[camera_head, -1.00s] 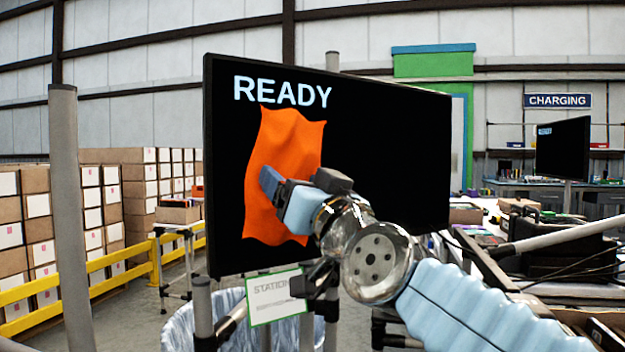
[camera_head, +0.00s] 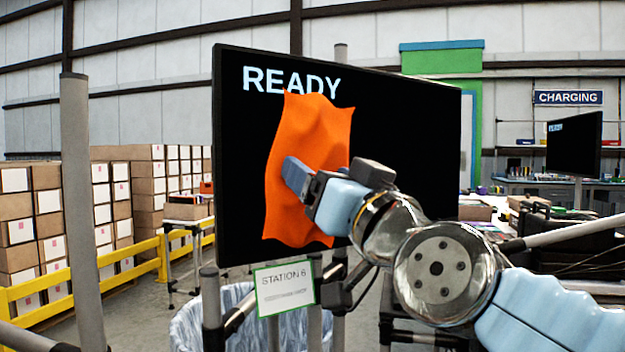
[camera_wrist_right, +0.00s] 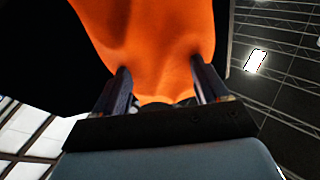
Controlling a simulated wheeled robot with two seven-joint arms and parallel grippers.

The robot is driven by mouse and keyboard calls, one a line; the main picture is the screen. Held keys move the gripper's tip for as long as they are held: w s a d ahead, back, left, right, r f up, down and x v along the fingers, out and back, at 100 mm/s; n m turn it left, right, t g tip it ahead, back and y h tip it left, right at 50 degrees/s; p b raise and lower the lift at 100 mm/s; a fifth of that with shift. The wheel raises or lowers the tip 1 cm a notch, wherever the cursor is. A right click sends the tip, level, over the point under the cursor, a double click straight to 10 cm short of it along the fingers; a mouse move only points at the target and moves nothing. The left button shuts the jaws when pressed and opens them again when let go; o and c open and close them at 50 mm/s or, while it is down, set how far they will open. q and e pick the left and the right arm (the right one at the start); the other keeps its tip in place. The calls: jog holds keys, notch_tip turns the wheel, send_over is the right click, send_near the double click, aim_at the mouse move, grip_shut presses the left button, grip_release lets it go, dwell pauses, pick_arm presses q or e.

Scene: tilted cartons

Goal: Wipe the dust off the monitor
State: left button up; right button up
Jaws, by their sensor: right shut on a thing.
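The monitor (camera_head: 410,150) stands upright with a black screen showing the word READY at its upper left. An orange cloth (camera_head: 310,135) hangs spread out in front of the left half of the screen, its top edge just under the lettering. My right gripper (camera_head: 297,178) is shut on the cloth. In the right wrist view the cloth (camera_wrist_right: 150,45) lies between the two fingers (camera_wrist_right: 162,85), with the dark monitor (camera_wrist_right: 40,50) behind. I cannot tell whether the cloth touches the screen all over. No dust is visible on the bare part of the screen. My left gripper is not in view.
A STATION 6 sign (camera_head: 284,289) hangs below the monitor, above a bin with a clear liner (camera_head: 185,325). A grey post (camera_head: 80,200) and yellow rail (camera_head: 150,258) stand at left, before stacked cartons (camera_head: 125,185). A cluttered bench is at right.

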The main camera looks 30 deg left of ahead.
jog(key=shift+s+d, duration=0.15)
jog(key=shift+d, duration=0.05)
jog(key=shift+s+d, duration=0.35)
jog(key=shift+d, duration=0.3)
jog(key=shift+s+d, duration=0.35)
jog(key=shift+d, duration=0.25)
jog(key=shift+w+a, duration=0.1)
jog(key=shift+a, duration=0.1)
jog(key=shift+w+a+f+p, duration=0.15)
jog(key=shift+w+a, duration=0.4)
jog(key=shift+a, duration=0.4)
jog(key=shift+w+a+r+p, duration=0.1)
jog(key=shift+w+a+p, duration=0.1)
jog(key=shift+w+a, duration=0.55)
jog(key=shift+w+a+f+p, duration=0.15)
jog(key=shift+w+a, duration=0.2)
jog(key=shift+a, duration=0.75)
jog(key=shift+w+a, duration=0.3)
jog(key=shift+a, duration=0.2)
jog(key=shift+w+a, duration=0.25)
jog(key=shift+a, duration=0.2)
jog(key=shift+w, duration=0.1)
